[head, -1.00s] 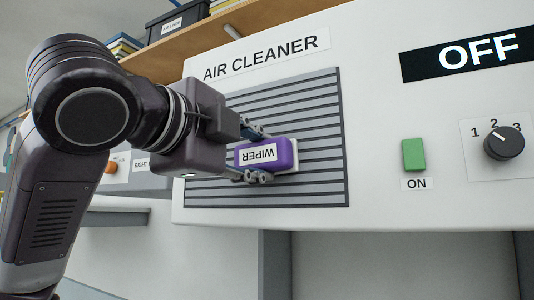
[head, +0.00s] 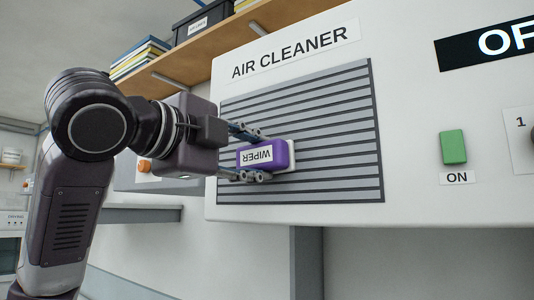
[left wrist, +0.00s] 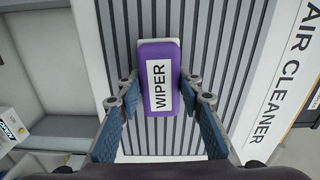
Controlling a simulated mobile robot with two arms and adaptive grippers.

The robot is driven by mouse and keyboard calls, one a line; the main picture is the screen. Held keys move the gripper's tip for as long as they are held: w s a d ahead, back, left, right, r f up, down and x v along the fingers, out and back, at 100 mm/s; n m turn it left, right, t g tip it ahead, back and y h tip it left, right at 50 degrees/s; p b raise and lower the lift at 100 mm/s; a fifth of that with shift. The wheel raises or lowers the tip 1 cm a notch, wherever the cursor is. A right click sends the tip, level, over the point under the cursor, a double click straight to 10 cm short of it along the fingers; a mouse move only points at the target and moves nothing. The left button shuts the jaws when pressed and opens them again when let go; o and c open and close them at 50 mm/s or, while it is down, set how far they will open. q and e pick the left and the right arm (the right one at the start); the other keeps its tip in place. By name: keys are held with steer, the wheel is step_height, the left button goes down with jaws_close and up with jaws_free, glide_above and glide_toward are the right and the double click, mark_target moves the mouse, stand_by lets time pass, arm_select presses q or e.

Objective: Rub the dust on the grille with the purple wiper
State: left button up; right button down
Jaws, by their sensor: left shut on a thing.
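The purple wiper (head: 275,154), with a white label and a pale pad, is at the grey slatted grille (head: 335,110) of the air cleaner. Its pad side faces the slats and appears to touch them. My left gripper (head: 252,154) is shut on the wiper, with one finger above and one below it in the head view. In the left wrist view the wiper (left wrist: 160,90) sits between the fingertips (left wrist: 163,95), over the grille slats (left wrist: 222,60). I cannot make out dust on the grille. My right gripper is not in view.
The white air cleaner body (head: 415,130) carries a green ON button (head: 453,147) and a black OFF sign (head: 490,45) at right. A wooden shelf (head: 200,65) with books and a black bin (head: 203,22) is behind. A grey ledge (head: 140,213) is at lower left.

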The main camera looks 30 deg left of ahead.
mark_target(279, 153)
arm_select(q)
steer(key=shift+a, duration=0.5)
steer(key=shift+w+a, duration=0.1)
steer(key=shift+s+d+p, duration=0.2)
steer(key=shift+d+p, duration=0.2)
steer(key=shift+d, duration=1.9)
steer(key=shift+s+d+p, duration=0.2)
steer(key=shift+d+p, duration=0.2)
steer(key=shift+d, duration=1.9)
steer(key=shift+s+d, duration=0.1)
steer(key=shift+d, duration=1.05)
steer(key=shift+w+a, duration=0.15)
steer(key=shift+a, duration=1.3)
steer(key=shift+w+a, duration=0.1)
steer(key=shift+a, duration=1.3)
steer(key=shift+w+a, duration=0.2)
steer(key=shift+a, duration=2.7)
steer(key=shift+s+d, duration=0.1)
steer(key=shift+d, duration=0.05)
